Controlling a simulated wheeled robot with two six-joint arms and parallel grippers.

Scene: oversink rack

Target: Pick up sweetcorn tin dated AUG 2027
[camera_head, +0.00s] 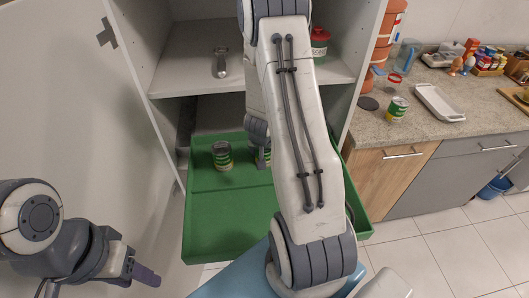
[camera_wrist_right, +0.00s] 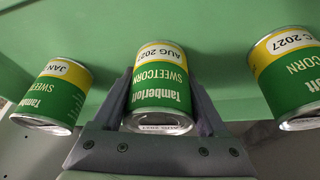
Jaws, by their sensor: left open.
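In the right wrist view, a green and yellow sweetcorn tin (camera_wrist_right: 160,88) shows a date reading AUG 202, its last digit unclear. My right gripper (camera_wrist_right: 161,90) has one finger on each side of this tin, close against it; whether they clamp it is unclear. A tin marked JAN (camera_wrist_right: 52,95) is to the left and one ending in C 2027 (camera_wrist_right: 289,75) to the right. My left gripper (camera_head: 140,272) is open and empty at lower left.
The tins stand in a green pull-out drawer (camera_head: 222,235) under a white cupboard shelf (camera_head: 185,70). Its front part looks bare left of my arm. Another tin (camera_head: 397,108) and a white tray (camera_head: 440,103) are on the counter at right.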

